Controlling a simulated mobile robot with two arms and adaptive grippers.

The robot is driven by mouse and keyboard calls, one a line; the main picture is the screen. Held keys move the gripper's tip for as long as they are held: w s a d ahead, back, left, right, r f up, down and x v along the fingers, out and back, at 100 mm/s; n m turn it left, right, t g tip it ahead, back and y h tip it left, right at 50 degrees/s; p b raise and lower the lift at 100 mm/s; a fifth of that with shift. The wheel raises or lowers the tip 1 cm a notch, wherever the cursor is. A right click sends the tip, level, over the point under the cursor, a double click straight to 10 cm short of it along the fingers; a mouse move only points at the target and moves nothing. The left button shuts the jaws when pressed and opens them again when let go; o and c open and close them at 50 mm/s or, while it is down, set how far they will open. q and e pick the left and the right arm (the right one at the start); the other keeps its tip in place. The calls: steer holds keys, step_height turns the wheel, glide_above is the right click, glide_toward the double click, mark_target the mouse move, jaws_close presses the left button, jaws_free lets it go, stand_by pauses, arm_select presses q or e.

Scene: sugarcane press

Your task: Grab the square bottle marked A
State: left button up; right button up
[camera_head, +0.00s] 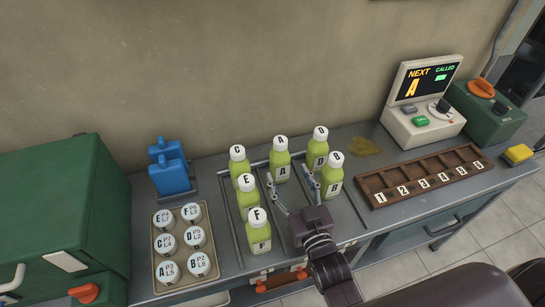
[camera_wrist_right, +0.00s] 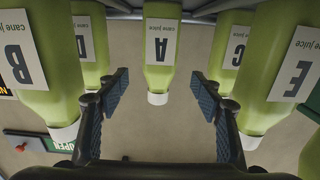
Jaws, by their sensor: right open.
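The square bottle marked A (camera_head: 280,172) holds green cane juice, has a white cap, and stands upright in the tray. In the right wrist view, which is upside down, bottle A (camera_wrist_right: 160,50) is centred with its label facing me. My right gripper (camera_head: 290,182) is open and empty. Its two fingers point toward bottle A and are spread to either side of it in the right wrist view. No contact with the bottle shows. My left gripper is not in view.
Bottles C (camera_head: 238,167), E (camera_head: 247,200) and F (camera_head: 258,238) stand left of my right gripper; B (camera_head: 331,182) and D (camera_head: 317,153) stand right. A numbered wooden rack (camera_head: 370,181) is farther right. A screen (camera_head: 427,80) reads "NEXT A". White-lidded jars and blue containers (camera_head: 170,175) are left.

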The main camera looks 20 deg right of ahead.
mark_target(283, 163)
steer(key=shift+w+f, duration=0.2)
steer(key=shift+f, duration=0.05)
steer(key=shift+r, duration=0.15)
steer(key=w, duration=0.2)
steer(key=shift+w+a+r, duration=0.1)
steer(key=shift+w+r, duration=0.15)
steer(key=shift+w, duration=0.15)
steer(key=w+p, duration=0.1)
steer(key=w, duration=0.3)
steer(key=shift+w+f, duration=0.1)
steer(key=shift+w, duration=0.25)
steer(key=shift+s, duration=0.1)
steer(key=shift+c, duration=0.3)
steer(key=c, duration=1.3)
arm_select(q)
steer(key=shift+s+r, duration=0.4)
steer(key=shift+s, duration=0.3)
arm_select(e)
steer(key=shift+c, duration=0.9)
